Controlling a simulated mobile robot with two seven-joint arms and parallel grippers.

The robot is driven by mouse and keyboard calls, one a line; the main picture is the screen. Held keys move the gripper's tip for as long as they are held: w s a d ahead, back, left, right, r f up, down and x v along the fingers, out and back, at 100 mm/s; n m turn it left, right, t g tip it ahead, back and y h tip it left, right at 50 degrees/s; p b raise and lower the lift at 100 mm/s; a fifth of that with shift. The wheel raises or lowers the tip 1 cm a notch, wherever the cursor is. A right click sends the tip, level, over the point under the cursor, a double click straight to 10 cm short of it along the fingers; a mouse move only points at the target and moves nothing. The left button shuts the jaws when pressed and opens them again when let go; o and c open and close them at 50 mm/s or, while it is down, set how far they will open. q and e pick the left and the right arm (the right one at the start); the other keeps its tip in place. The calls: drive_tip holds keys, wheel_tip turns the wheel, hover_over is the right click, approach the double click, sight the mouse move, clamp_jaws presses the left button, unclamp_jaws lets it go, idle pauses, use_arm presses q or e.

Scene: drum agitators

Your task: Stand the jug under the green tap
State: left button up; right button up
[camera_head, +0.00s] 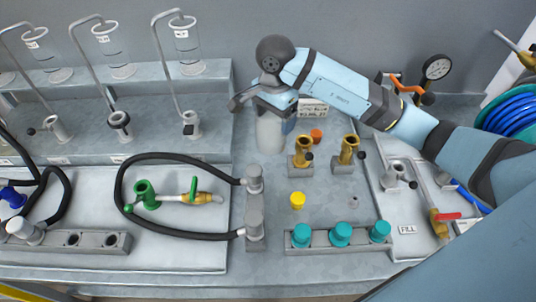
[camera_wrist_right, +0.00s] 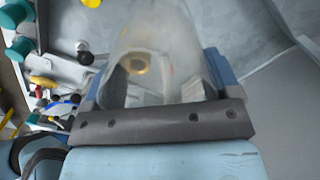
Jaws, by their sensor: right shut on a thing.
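The jug (camera_head: 270,134) is a pale, translucent vessel near the back middle of the bench. My right gripper (camera_head: 272,104) is shut on its upper part, and the jug looks upright. I cannot tell whether its base touches the bench. In the right wrist view the clear jug (camera_wrist_right: 150,45) fills the space between the fingers of my right gripper (camera_wrist_right: 155,90). The green tap (camera_head: 192,190) has a green lever and a brass body, and lies on the white panel left of the jug, nearer the front, apart from it. My left gripper is out of view.
A black hose (camera_head: 120,190) loops around the green tap to grey posts (camera_head: 254,200). Brass fittings (camera_head: 302,152) stand right of the jug. A yellow cap (camera_head: 298,200) and a teal-capped rack (camera_head: 340,237) are in front. A red-handled valve (camera_head: 440,215) is at right.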

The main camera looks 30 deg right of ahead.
wheel_tip(320, 180, down, 9)
drive_tip(key=shift+f+p, duration=0.1)
drive_tip(key=shift+p, duration=0.35)
wheel_tip(320, 180, down, 4)
drive_tip(key=shift+f, duration=0.25)
drive_tip(key=shift+w+f, duration=0.1)
drive_tip(key=shift+f, duration=0.15)
drive_tip(key=o, duration=0.8)
